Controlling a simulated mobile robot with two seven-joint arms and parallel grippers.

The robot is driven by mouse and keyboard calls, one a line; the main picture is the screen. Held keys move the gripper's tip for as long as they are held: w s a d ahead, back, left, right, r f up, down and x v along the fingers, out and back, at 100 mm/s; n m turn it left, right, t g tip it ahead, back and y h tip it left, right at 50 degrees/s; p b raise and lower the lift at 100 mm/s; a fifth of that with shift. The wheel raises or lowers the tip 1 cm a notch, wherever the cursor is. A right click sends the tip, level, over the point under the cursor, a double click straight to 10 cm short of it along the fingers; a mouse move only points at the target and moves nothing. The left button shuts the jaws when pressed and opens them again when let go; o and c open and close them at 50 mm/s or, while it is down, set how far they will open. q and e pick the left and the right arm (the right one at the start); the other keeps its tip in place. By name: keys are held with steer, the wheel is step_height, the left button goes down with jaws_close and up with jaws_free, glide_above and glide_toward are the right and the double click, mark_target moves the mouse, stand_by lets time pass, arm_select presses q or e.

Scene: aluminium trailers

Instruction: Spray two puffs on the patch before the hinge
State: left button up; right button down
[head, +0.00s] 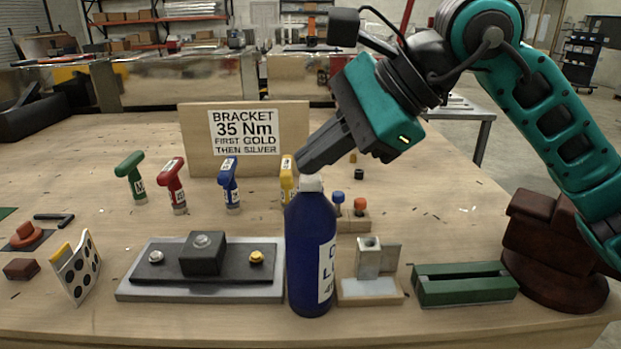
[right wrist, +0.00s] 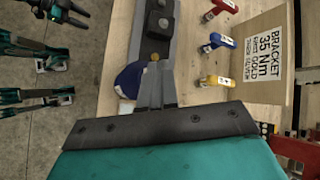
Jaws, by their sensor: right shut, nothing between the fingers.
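A blue bottle (head: 311,250) with a white top (head: 312,183) and a partly visible white label stands upright near the table's front edge. It also shows beside my fingers in the right wrist view (right wrist: 128,80). My right gripper (head: 306,164) is shut and empty, its fingertips just above and behind the bottle's top; I cannot tell whether they touch it. A metal bracket-like piece (head: 369,258) stands on a pale plate right of the bottle. I cannot make out for certain which part is the hinge or the patch. My left gripper is not in view.
A grey plate (head: 135,288) with a dark block and silver and gold bolts lies left of the bottle. A green slotted block (head: 464,286) lies right. Several coloured drivers stand before the bracket sign (head: 243,133). A white dotted panel (head: 80,270) stands far left.

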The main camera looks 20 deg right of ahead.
mark_target(318, 179)
steer(key=shift+r+p, duration=2.2)
steer(key=shift+r, duration=0.9)
steer(key=shift+f, duration=0.1)
